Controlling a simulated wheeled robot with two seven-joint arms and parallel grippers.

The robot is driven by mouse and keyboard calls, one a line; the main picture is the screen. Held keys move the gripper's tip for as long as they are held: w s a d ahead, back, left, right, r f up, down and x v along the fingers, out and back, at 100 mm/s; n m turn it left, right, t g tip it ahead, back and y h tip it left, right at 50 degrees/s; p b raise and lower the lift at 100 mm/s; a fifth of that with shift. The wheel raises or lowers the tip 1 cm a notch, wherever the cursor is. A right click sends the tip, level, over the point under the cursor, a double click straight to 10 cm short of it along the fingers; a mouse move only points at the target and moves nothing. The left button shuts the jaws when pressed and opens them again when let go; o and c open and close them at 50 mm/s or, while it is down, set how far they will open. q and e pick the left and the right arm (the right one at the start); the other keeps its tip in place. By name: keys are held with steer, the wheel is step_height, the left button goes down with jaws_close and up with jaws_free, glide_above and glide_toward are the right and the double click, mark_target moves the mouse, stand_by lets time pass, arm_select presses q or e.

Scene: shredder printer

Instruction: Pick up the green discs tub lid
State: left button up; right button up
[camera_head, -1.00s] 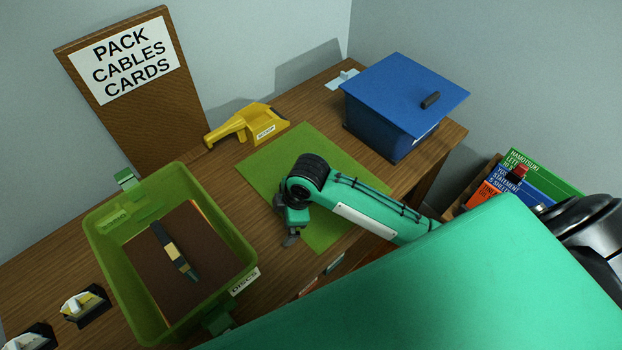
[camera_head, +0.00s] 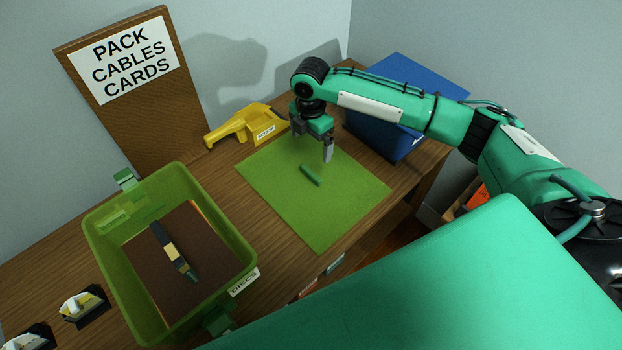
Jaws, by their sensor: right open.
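The green discs tub lid (camera_head: 285,205) lies flat on the wooden desk in the middle of the view. It is a flat green panel with a short dark green handle (camera_head: 311,174) on top. My right gripper (camera_head: 314,143) is open and empty above the lid's far part, just behind the handle in the picture and apart from it. The open green tub (camera_head: 100,248) with the "DISCS" label stands to the left of the lid. A brown block and a dark object with a pale band lie inside it. My left gripper is not in view.
A yellow scoop (camera_head: 240,128) lies behind the lid. A blue lidded box (camera_head: 372,134) stands to the right, partly hidden by my right arm. A "PACK CABLES CARDS" board (camera_head: 130,85) leans at the wall. Small holders (camera_head: 82,305) stand left of the tub.

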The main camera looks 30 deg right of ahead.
glide_above(311, 172)
step_height(311, 172, down, 8)
steer(key=shift+p, duration=0.4)
steer(key=shift+f+p, duration=0.65)
steer(key=shift+f, duration=2.05)
steer(key=c, duration=1)
steer(key=shift+r, duration=0.15)
step_height(311, 172, up, 20)
steer(key=shift+f+b, duration=0.1)
steer(key=shift+b, duration=1)
